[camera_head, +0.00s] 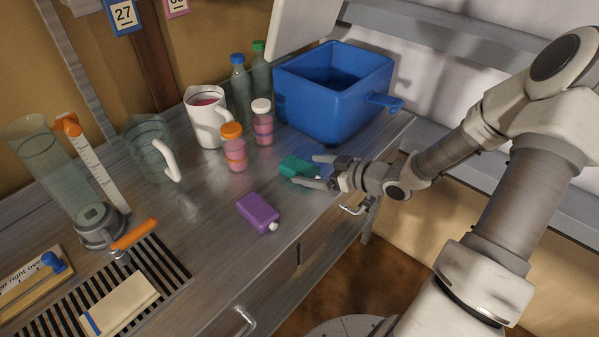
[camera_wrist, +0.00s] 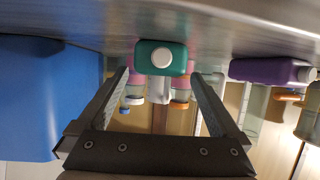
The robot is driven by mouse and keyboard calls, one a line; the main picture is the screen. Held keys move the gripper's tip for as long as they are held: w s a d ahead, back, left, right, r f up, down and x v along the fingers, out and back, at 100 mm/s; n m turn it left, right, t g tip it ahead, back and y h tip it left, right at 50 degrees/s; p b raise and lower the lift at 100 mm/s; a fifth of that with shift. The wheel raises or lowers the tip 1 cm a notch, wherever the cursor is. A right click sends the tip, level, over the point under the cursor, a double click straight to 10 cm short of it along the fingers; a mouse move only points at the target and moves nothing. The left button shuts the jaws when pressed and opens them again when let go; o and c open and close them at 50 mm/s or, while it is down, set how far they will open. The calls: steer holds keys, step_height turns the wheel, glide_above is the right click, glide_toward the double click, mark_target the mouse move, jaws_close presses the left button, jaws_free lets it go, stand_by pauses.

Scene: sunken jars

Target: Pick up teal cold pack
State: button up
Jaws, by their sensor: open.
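The teal cold pack (camera_head: 297,166) lies on the metal counter, in front of the blue bin. In the wrist view the teal pack (camera_wrist: 163,57) shows its end with a round white cap, near the tips of my fingers. My gripper (camera_head: 318,171) is open, reaching in from the right, with its two fingers on either side of the pack's near end. In the wrist view my gripper (camera_wrist: 162,77) has a wide gap between its fingers, with the pack centred at the gap. I cannot tell whether either finger touches it.
A purple pack (camera_head: 259,212) lies nearer the front edge; it also shows in the wrist view (camera_wrist: 265,70). The blue bin (camera_head: 335,100) stands behind my gripper. Jars with orange (camera_head: 234,150) and white (camera_head: 262,125) caps stand behind the teal pack. A white jug (camera_head: 207,122) is farther back.

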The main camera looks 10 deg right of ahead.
mark_target(302, 167)
steer(key=b+x, duration=0.1)
steer(key=x, duration=0.3)
steer(key=shift+w, duration=0.15)
steer(key=c, duration=1.6)
